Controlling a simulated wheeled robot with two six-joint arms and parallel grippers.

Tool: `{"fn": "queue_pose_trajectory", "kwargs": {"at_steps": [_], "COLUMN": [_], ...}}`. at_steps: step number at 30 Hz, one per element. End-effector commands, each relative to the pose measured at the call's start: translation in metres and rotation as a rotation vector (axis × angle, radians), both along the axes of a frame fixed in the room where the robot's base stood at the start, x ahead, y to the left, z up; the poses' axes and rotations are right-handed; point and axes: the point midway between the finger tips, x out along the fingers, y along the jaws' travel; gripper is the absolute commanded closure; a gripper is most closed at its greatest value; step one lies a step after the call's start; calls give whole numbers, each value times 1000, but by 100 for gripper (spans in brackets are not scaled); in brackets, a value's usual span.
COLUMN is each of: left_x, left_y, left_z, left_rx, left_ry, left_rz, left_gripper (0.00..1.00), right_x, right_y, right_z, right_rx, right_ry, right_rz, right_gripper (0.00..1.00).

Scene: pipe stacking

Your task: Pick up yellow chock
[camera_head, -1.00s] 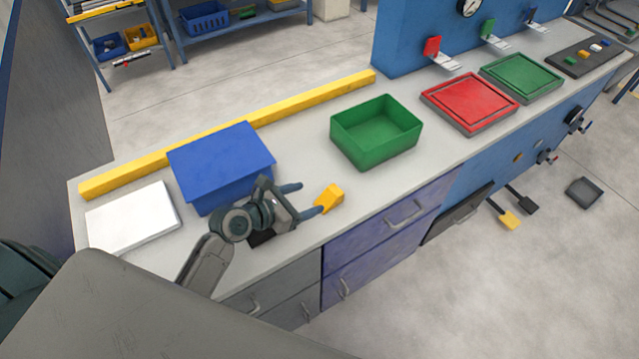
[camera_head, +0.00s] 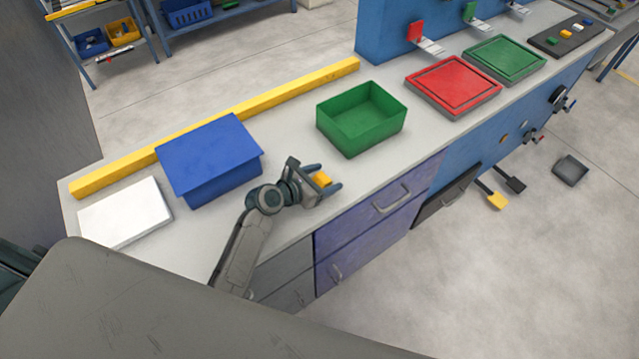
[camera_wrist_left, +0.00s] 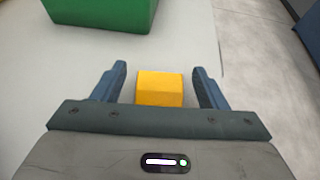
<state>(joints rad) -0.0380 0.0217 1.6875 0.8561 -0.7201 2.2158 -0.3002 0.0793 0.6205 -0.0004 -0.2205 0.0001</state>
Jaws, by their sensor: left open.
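The yellow chock (camera_head: 321,179) is a small block on the grey worktop near its front edge. In the left wrist view the chock (camera_wrist_left: 160,88) lies between the two fingers, with a gap on each side. My left gripper (camera_head: 328,178) is open around it; its fingers also show in the left wrist view (camera_wrist_left: 160,85). The near end of the chock is close to the gripper's palm. My right gripper is not in these views.
A green open bin (camera_head: 361,118) stands beyond the chock. A blue lidded box (camera_head: 209,158) and a white box (camera_head: 125,212) stand to the left. A long yellow bar (camera_head: 215,125) lies along the back edge. Red (camera_head: 453,86) and green (camera_head: 504,58) trays lie farther right.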

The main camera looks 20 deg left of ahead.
Motion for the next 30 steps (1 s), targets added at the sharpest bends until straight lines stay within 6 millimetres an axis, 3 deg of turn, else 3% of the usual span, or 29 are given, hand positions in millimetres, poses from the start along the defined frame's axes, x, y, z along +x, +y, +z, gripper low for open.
{"fn": "queue_pose_trajectory", "kwargs": {"at_steps": [4, 5, 12, 22, 30], "left_x": [0, 0, 0, 0, 1], "left_y": [0, 0, 0, 0, 0], "left_z": [0, 0, 0, 8, 59], "left_rx": [0, 0, 0, 1, 1], "left_ry": [0, 0, 0, -2, -6], "left_rz": [0, 0, 0, -1, -1], "left_gripper": [34, 38, 84, 84, 84], "right_x": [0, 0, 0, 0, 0], "right_y": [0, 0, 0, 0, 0], "right_z": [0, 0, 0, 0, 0], "right_rx": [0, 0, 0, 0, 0], "right_ry": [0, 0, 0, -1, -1], "right_rz": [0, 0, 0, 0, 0], "right_gripper": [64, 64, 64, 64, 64]}}
